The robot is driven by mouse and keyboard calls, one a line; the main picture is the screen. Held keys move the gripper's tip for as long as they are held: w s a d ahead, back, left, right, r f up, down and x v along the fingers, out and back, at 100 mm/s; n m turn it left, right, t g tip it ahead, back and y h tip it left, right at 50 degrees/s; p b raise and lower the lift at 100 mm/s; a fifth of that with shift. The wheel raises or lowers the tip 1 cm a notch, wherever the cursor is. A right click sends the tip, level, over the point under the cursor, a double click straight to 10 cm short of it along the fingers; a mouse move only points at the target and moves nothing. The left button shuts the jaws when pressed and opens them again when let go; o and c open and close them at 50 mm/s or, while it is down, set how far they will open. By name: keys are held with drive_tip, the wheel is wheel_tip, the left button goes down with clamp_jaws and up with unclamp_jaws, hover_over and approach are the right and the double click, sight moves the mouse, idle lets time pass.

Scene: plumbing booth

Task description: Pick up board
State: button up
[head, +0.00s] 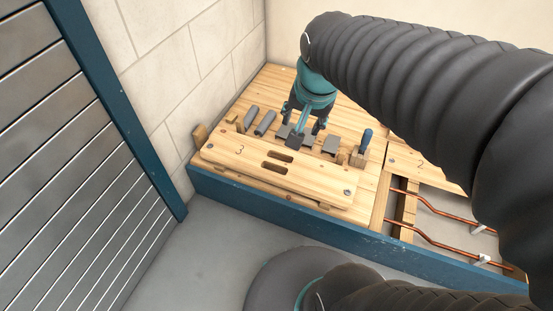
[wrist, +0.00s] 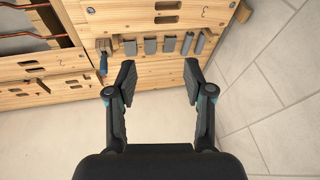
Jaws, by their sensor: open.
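The task line does not say which board. A long wooden board marked 3 (head: 225,157), with two slots near its middle, lies at the front of the wooden deck. It also shows upside down at the top of the wrist view (wrist: 120,15). Another board, marked 2 (head: 405,162), is partly hidden by my arm. My gripper (head: 303,128) is open and empty, behind board 3, over the row of grey pieces. In the wrist view my open fingers (wrist: 159,76) point toward board 3 and appear apart from it.
Several grey pieces (head: 265,122) stand in a row behind board 3, with a blue-handled tool (head: 366,137) at the right end. Copper pipes (head: 430,238) run through an opening at the right. A tiled wall (head: 175,55) and a slatted metal panel (head: 60,150) bound the left.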

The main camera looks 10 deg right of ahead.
drive_tip(key=w+f+m+g, duration=0.1)
drive_tip(key=w+f+m, duration=0.4)
drive_tip(key=w, duration=0.3)
drive_tip(key=m+g+b, duration=0.3)
drive_tip(key=m, duration=1.1)
hover_over(277, 162)
wheel_tip(277, 162, down, 22)
drive_tip(key=f, duration=0.7)
drive_tip(key=shift+w+d+f, duration=0.15)
drive_tip(key=shift+w+f, duration=0.1)
drive_tip(key=shift+f, duration=0.1)
drive_tip(key=shift+s+f+b, duration=0.15)
drive_tip(key=shift+f+b, duration=0.05)
drive_tip(key=shift+f, duration=1.3)
drive_tip(key=shift+s+f+b, duration=0.1)
drive_tip(key=shift+f+b, duration=0.1)
drive_tip(key=shift+f, duration=1.25)
clamp_jaws()
drive_tip(key=shift+r, duration=0.1)
